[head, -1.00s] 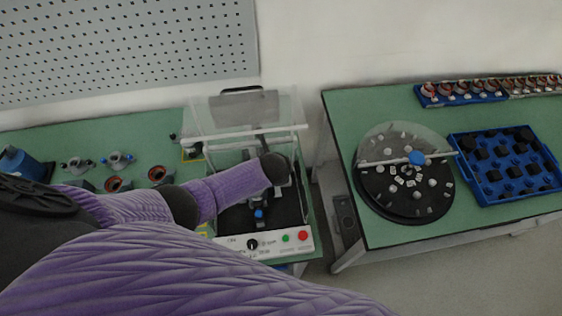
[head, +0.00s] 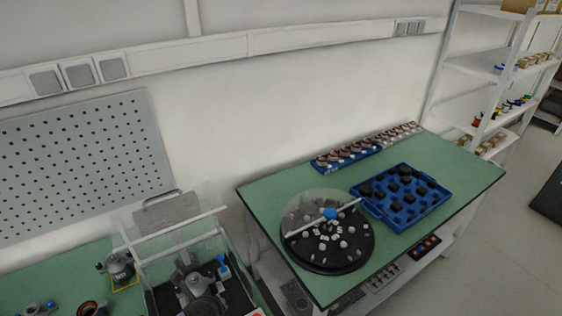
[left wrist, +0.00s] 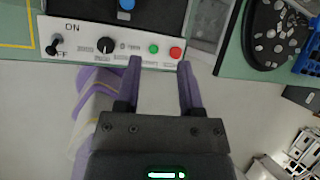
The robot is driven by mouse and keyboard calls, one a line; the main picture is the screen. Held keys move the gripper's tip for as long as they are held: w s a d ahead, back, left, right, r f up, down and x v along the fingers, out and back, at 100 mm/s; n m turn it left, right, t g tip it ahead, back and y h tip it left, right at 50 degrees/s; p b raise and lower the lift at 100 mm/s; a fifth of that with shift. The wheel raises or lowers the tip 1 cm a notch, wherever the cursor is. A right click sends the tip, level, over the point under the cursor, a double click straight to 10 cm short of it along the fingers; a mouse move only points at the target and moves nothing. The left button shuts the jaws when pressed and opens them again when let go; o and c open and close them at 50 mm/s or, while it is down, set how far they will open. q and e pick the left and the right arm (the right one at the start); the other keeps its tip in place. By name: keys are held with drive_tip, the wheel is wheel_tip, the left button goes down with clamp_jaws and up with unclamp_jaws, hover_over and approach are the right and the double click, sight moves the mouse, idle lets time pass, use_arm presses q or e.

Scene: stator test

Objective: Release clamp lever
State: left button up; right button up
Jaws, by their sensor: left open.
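The test fixture (head: 155,285) stands at the lower left of the head view, its clear cover (head: 165,225) raised. Grey metal parts (head: 195,285) stand on its black bed, with a blue-handled part (head: 223,268) at their right. Whether this is the clamp lever, I cannot tell. The left wrist view shows a blue knob (left wrist: 126,4) at the top edge, above the white control panel (left wrist: 110,46); what bears it is cut off. My left gripper (left wrist: 160,64) is open and empty. Its fingertips overlap the panel's lower edge in the picture, with the knob beyond them. My right gripper is not in view.
The panel has an ON/OFF switch (left wrist: 54,45), a black dial (left wrist: 105,45), a green button (left wrist: 153,48) and a red button (left wrist: 176,52). A second table (head: 270,195) holds a round black tray (head: 350,262) with small parts and a blue crate (head: 440,195).

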use_arm(q)
drive_tip(key=s+f+n+g+b, duration=0.1)
drive_tip(key=s+f+n+b, duration=0.4)
drive_tip(key=f, duration=0.4)
drive_tip(key=s+a+f+n+g+b, duration=0.1)
drive_tip(key=s+f+n+b, duration=0.4)
drive_tip(key=f, duration=0.4)
drive_tip(key=s+f+n+g+b, duration=0.1)
drive_tip(key=s+f+n+b, duration=0.2)
drive_tip(key=s+f+b, duration=0.5)
drive_tip(key=s+a+f+n+g+b, duration=0.1)
drive_tip(key=s+f+n+g+b, duration=0.1)
drive_tip(key=s+f+n+b, duration=0.8)
drive_tip(key=s+f+n, duration=0.2)
drive_tip(key=s+f, duration=0.4)
drive_tip(key=s, duration=0.2)
drive_tip(key=shift+s+f+g+h, duration=0.3)
drive_tip(key=shift+s+f+h, duration=0.1)
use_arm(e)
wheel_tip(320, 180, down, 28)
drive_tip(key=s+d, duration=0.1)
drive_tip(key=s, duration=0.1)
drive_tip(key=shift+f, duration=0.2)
